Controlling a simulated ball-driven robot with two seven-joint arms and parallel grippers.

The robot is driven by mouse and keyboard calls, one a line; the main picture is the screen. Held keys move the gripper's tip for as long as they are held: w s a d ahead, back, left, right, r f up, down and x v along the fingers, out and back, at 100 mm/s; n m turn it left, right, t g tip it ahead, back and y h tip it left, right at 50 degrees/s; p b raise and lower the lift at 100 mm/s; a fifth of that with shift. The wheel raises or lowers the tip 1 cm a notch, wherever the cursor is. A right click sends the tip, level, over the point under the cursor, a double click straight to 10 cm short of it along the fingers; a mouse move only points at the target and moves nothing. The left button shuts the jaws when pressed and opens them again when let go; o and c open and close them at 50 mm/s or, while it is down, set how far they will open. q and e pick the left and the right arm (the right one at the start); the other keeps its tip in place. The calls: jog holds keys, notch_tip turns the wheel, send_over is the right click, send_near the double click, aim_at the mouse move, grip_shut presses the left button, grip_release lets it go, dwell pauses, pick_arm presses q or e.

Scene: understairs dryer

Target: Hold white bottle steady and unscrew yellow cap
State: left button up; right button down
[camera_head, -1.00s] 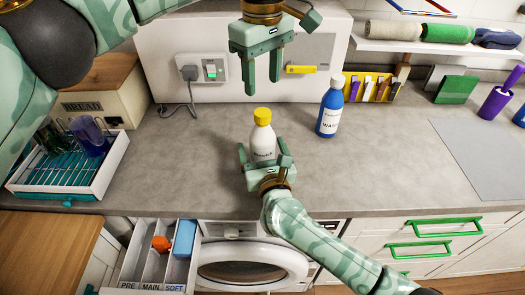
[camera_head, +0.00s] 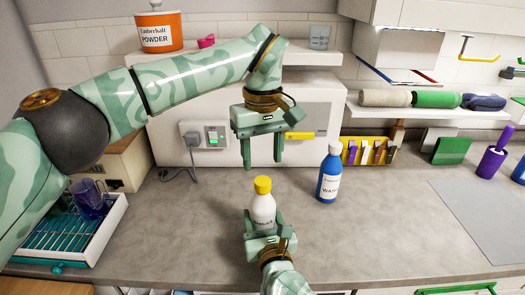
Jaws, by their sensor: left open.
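The white bottle (camera_head: 262,210) stands upright on the grey counter with its yellow cap (camera_head: 262,185) on top. My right gripper (camera_head: 264,220) comes from the front, low on the bottle, with a finger on each side. The fingers look closed against it and hide part of its lower body. My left gripper (camera_head: 262,166) is open and empty, fingers pointing down. It appears above and slightly behind the cap, apart from it.
A blue bottle (camera_head: 329,174) with a white cap stands right of the white bottle. A white rack (camera_head: 68,238) with a purple jug (camera_head: 90,199) is at left. A yellow holder (camera_head: 368,153) stands at the back. The counter (camera_head: 385,220) is clear at right.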

aim_at(262, 180)
pick_arm(q)
notch_tip(262, 180, down, 6)
jog(key=shift+f, duration=0.1)
